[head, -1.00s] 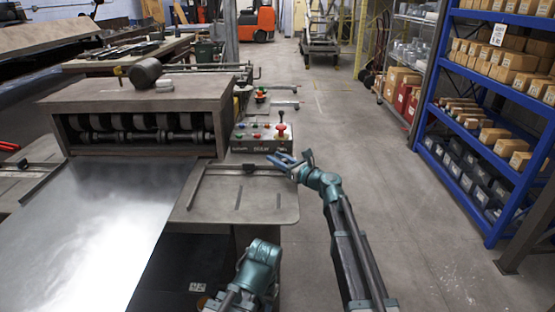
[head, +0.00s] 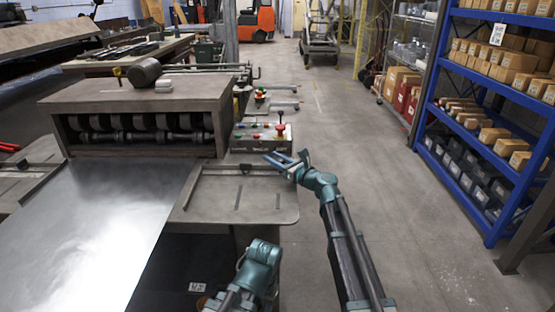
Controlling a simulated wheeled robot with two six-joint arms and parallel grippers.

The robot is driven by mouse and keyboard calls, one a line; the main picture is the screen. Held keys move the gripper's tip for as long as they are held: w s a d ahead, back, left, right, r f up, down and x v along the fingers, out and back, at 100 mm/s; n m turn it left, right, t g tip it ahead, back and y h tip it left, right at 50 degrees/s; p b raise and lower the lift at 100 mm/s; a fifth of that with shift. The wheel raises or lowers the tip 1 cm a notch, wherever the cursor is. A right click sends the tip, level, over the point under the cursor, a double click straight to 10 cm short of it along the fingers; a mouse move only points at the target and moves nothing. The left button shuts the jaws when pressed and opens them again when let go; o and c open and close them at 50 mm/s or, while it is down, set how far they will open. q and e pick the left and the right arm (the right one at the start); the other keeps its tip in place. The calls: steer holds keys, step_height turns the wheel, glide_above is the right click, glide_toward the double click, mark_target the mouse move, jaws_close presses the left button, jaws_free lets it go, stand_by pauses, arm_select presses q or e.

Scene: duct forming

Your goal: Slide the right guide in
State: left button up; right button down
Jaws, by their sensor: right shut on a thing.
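The right guide (head: 193,187) is a dark bar beside the right edge of the shiny metal sheet (head: 90,225), with a cross rod running right over the side plate (head: 270,206). A small dark knob sits on the rod. My right gripper (head: 276,161) is at the right end of that rod, near the plate's right edge. It is shut on the right guide's rod end; the contact is small in the picture. My left gripper is not in view.
The roller machine (head: 140,103) stands behind the sheet. A control box (head: 260,142) with a red button is just behind my right gripper. A blue shelf (head: 495,110) with boxes stands at the right. The floor between is clear.

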mark_target(264, 170)
steer(key=a, duration=0.4)
steer(key=shift+d, duration=0.1)
steer(key=c, duration=0.6)
jaws_free()
steer(key=v, duration=1.3)
steer(key=shift+s+d, duration=0.2)
steer(key=shift+s, duration=0.1)
